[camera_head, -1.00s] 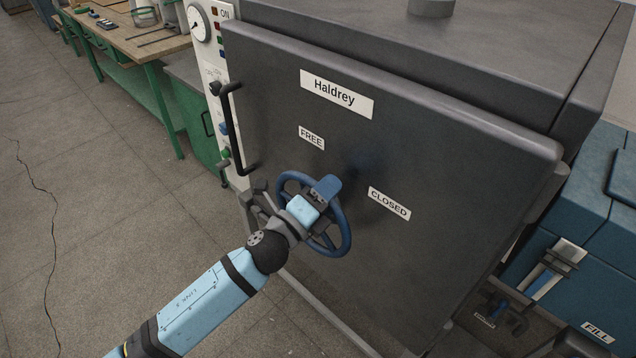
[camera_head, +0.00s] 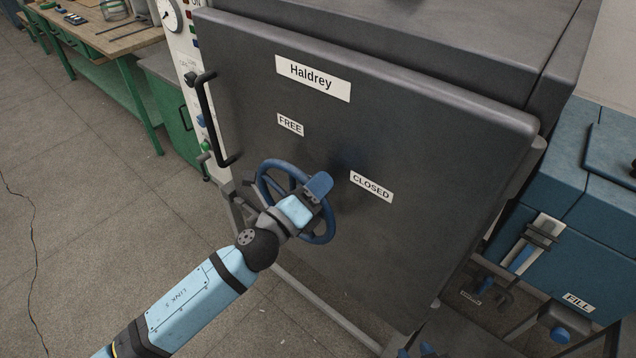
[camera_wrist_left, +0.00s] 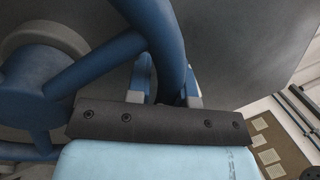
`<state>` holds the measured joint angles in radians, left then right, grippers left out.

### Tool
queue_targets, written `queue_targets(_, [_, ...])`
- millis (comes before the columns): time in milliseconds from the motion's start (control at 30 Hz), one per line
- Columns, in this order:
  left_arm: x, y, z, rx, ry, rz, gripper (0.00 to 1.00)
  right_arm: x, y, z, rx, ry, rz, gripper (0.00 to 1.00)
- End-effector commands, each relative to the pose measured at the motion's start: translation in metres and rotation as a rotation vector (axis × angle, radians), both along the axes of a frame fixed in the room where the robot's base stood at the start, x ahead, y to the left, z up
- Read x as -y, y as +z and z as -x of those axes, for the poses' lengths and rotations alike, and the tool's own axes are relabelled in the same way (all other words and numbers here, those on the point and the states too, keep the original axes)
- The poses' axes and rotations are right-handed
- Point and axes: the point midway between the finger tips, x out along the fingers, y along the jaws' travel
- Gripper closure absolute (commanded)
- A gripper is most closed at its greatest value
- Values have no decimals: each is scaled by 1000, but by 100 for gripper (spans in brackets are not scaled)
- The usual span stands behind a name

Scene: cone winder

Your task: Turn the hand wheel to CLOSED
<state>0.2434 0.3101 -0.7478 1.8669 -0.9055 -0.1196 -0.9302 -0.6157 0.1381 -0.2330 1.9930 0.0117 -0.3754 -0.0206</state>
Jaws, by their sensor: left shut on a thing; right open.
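The blue hand wheel (camera_head: 262,187) is on the dark oven door, below the white FREE label (camera_head: 290,125) and left of and below the white CLOSED label (camera_head: 371,187). My left gripper (camera_head: 318,187) is shut on the wheel's rim at its upper right side, on the side toward CLOSED. In the left wrist view, the gripper fingers (camera_wrist_left: 165,82) straddle the blue rim (camera_wrist_left: 150,22); the hub and spokes show at left. No pointer on the wheel can be made out.
The door has a black bar handle (camera_head: 212,115) at its left and a Haldrey plate (camera_head: 312,77) above. A blue machine with a FILL label (camera_head: 578,302) stands at right. A workbench (camera_head: 110,40) is at back left. The floor at left is mostly clear.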

Motion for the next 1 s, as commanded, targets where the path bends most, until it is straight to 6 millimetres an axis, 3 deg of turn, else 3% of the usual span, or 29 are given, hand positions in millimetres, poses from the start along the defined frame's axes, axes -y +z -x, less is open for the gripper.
queue_targets(33, [0, 0, 0, 1, 1, 0, 74, 0, 0, 0, 0, 0, 0, 57])
queue_targets(133, [0, 0, 0, 0, 1, 1, 54, 0, 0, 0, 0, -1, 1, 57])
queue_targets(533, [-7, -4, 7, -1, 0, 0, 54, 1, -4, 0, 0, -2, 1, 57])
queue_targets(1000, [-69, -27, 81, -2, 1, 0, 54, -2, -33, 0, -3, 3, -2, 57])
